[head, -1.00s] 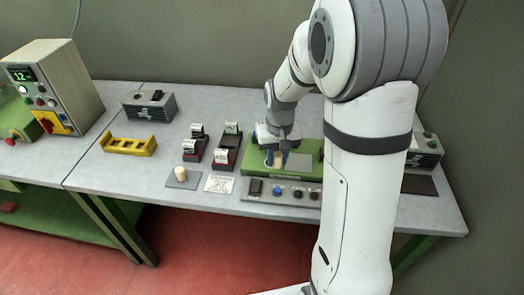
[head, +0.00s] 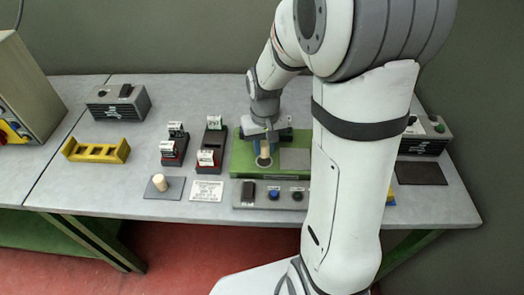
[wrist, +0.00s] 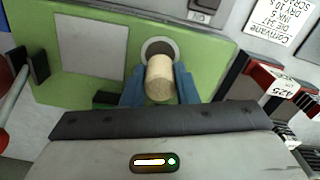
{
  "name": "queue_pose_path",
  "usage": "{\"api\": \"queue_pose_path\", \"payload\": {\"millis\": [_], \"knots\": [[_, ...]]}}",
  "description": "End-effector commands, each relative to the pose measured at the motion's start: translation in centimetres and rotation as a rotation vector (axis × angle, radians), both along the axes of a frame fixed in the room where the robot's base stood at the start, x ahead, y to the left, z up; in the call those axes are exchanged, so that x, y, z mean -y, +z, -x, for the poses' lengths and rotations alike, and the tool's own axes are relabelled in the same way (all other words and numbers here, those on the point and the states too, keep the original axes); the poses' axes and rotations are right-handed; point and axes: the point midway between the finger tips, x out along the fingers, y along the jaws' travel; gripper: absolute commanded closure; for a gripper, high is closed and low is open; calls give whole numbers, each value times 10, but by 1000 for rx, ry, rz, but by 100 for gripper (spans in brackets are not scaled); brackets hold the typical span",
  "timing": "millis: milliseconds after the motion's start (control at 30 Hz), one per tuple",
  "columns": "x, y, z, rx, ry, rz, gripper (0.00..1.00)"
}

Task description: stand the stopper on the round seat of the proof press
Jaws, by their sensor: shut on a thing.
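The pale cork stopper (wrist: 159,80) is held upright or nearly so between the blue fingers of my gripper (wrist: 159,88). In the head view, my gripper (head: 264,154) is over the left part of the green proof press (head: 241,160), with the stopper (head: 265,151) between its fingers. The round seat (wrist: 152,46) shows in the wrist view as a grey ring with a dark centre on the press (wrist: 210,62). The stopper covers the near part of this ring. I cannot tell whether its lower end touches the seat.
A second cork (head: 160,183) stands on a grey pad (head: 174,192) left of a printed card (head: 207,190). Red and black stamps (head: 211,140) stand left of the press. A button panel (head: 260,203) lies in front of it. A yellow rack (head: 95,149) lies farther left.

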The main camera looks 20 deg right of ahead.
Motion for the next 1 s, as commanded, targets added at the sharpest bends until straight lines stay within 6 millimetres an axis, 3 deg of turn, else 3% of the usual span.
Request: {"api": "queue_pose_path", "payload": {"millis": [167, 567, 600, 833, 1000], "knots": [[0, -23, 1, -4, 1, 0, 94], [-1, -29, 0, 0, 1, 0, 94], [-1, -28, 0, 0, 2, 0, 71], [-1, -27, 0, 0, 2, 0, 52], [-1, -27, 0, -1, 3, 0, 52]]}}
